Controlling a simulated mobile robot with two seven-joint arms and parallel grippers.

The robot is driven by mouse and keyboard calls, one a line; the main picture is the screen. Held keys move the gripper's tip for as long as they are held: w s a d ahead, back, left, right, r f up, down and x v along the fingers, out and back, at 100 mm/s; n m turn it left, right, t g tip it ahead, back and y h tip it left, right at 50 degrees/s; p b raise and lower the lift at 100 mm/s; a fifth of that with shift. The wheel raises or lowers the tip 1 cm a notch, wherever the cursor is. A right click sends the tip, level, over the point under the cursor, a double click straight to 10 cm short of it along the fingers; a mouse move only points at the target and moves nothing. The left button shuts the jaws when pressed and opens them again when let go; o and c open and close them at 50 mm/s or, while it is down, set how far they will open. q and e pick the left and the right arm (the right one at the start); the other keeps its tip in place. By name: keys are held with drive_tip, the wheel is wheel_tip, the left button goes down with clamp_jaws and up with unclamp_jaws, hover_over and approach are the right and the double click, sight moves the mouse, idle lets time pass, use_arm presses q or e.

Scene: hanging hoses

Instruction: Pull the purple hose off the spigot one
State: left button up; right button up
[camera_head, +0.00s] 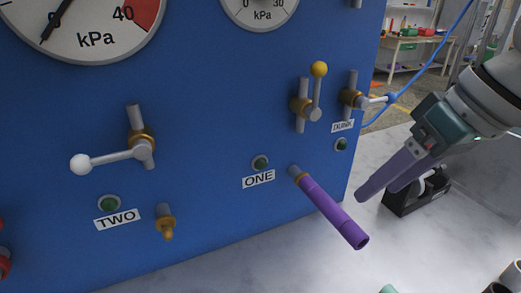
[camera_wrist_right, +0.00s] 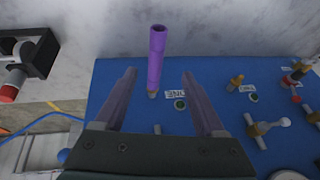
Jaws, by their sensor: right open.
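The purple hose (camera_head: 333,212) is on the spigot of ONE (camera_head: 295,171), low on the blue panel, and sticks out toward the lower right with its open end free. My right gripper (camera_head: 379,192) is to the right of the hose, open and empty, apart from it. In the right wrist view the hose (camera_wrist_right: 156,58) shows between the two spread fingers (camera_wrist_right: 159,73), reaching past their tips. The ONE label (camera_wrist_right: 176,94) is upside down there. My left gripper is in neither view.
The blue panel (camera_head: 225,130) carries a yellow-knobbed valve (camera_head: 306,105), a white-knobbed valve (camera_head: 130,150) and the bare spigot of TWO (camera_head: 166,222). A thin blue hose (camera_head: 433,57) hangs at the panel's right edge.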

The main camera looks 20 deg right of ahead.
sight(345, 215)
drive_tip(key=x, duration=1)
drive_tip(key=shift+w+d+f+b, duration=0.1)
drive_tip(key=shift+w+d+b, duration=0.2)
drive_tip(key=shift+b, duration=0.1)
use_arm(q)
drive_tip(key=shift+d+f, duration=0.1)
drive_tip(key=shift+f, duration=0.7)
use_arm(e)
clamp_jaws()
drive_tip(key=c, duration=0.7)
unclamp_jaws()
clamp_jaws()
